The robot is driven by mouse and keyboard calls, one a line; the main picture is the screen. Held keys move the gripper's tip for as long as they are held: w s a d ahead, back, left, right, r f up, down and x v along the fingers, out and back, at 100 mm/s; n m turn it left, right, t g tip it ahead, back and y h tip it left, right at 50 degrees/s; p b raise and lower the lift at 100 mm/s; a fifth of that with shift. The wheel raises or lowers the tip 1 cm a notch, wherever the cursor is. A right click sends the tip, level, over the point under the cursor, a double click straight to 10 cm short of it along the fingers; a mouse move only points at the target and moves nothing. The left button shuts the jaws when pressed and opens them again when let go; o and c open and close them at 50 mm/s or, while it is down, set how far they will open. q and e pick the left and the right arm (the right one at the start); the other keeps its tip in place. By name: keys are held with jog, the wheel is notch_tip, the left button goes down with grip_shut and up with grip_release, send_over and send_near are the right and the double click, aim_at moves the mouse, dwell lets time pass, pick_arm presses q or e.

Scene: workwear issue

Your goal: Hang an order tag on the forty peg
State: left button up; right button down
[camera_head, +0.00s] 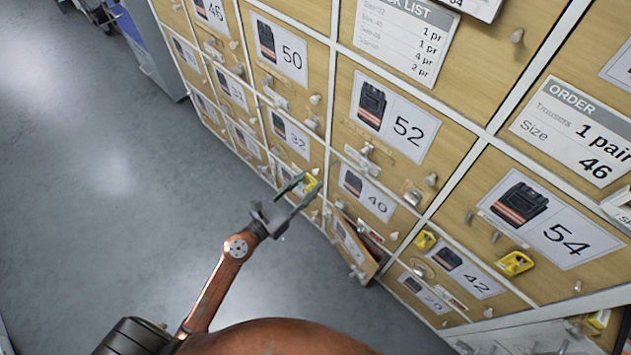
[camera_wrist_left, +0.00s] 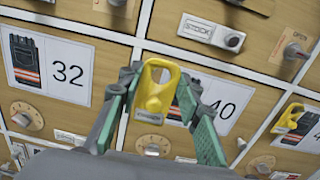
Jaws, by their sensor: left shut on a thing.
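My left gripper (camera_head: 302,187) is shut on a yellow order tag (camera_head: 311,182), held in front of the drawer wall beside the 40 drawer. In the left wrist view the tag (camera_wrist_left: 153,98) stands between the green fingers, its holed end up. The drawer label 40 (camera_head: 367,194) shows a dark garment picture; in the left wrist view the label (camera_wrist_left: 225,98) is partly hidden behind the right finger. A small pale peg (camera_head: 394,236) sticks out near the lower right of the 40 drawer. The tag appears apart from any peg. My right gripper is not in view.
A drawer (camera_head: 352,250) below the 40 drawer stands out from the wall. Knobs and label holders jut from the drawer fronts. Grey floor (camera_head: 100,190) at left is clear.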

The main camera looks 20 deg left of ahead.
aim_at(309, 184)
pick_arm(q)
jog(key=shift+w+a+f+b, duration=0.1)
jog(key=shift+w+f+b, duration=0.25)
jog(key=shift+f, duration=0.25)
jog(key=shift+w+a+f+b, duration=0.1)
jog(key=shift+w+f+b, duration=0.2)
jog(key=shift+f, duration=0.3)
jog(key=shift+w, duration=0.3)
jog(key=shift+x, duration=1.1)
jog(key=x, duration=0.4)
jog(key=f+x, duration=0.1)
jog(key=x, duration=0.1)
jog(key=shift+s+d, duration=0.1)
jog(key=shift+d, duration=0.1)
jog(key=shift+w+d+f, duration=0.1)
jog(key=shift+w+f, duration=0.05)
jog(key=shift+w, duration=0.3)
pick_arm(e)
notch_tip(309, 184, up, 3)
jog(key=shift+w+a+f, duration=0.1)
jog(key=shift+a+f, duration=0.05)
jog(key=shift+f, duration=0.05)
